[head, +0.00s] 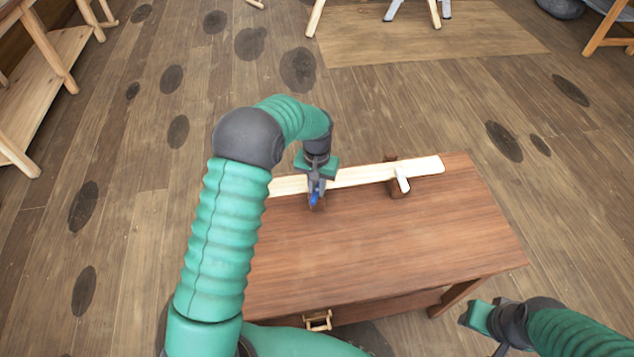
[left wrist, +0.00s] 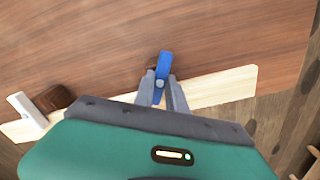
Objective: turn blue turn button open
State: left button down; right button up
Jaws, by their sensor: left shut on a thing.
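The blue turn button (head: 314,198) sits at the edge of the pale plank (head: 360,175) on the brown table. In the left wrist view, the blue turn button (left wrist: 164,68) points roughly across the plank (left wrist: 220,88), one end towards the table top. My left gripper (head: 316,186) comes down from above and is shut on the button; its two grey fingers (left wrist: 163,92) are on either side of it. The fingers partly hide the button's lower end, so I cannot tell how far it overlaps the plank. My right gripper (head: 490,318) is at the lower right, apart from the table; its fingers are unclear.
A white turn button (head: 402,180) on a dark block (head: 395,189) crosses the plank further right. The table top (head: 400,235) is otherwise clear. A wooden handle (head: 318,320) shows at the table's front. Wooden benches stand at the left and back.

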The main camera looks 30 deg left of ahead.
aim_at(317, 189)
pick_arm(q)
jog(key=m+p, duration=0.1)
jog(key=m, duration=0.2)
jog(key=m+p, duration=0.2)
jog(key=m, duration=0.1)
jog(key=shift+w+r, duration=0.1)
jog(key=shift+r, duration=0.1)
jog(key=m+p, duration=0.1)
jog(key=m, duration=0.2)
jog(key=shift+m+p, duration=0.3)
jog(key=shift+m, duration=0.1)
jog(key=shift+f+m+p, duration=0.1)
jog(key=shift+m+p, duration=0.3)
jog(key=shift+m, duration=0.9)
jog(key=c, duration=1.4)
grip_release()
jog(key=shift+f, duration=0.1)
jog(key=shift+o, duration=0.2)
notch_tip(317, 189, up, 17)
jog(key=shift+f, duration=0.1)
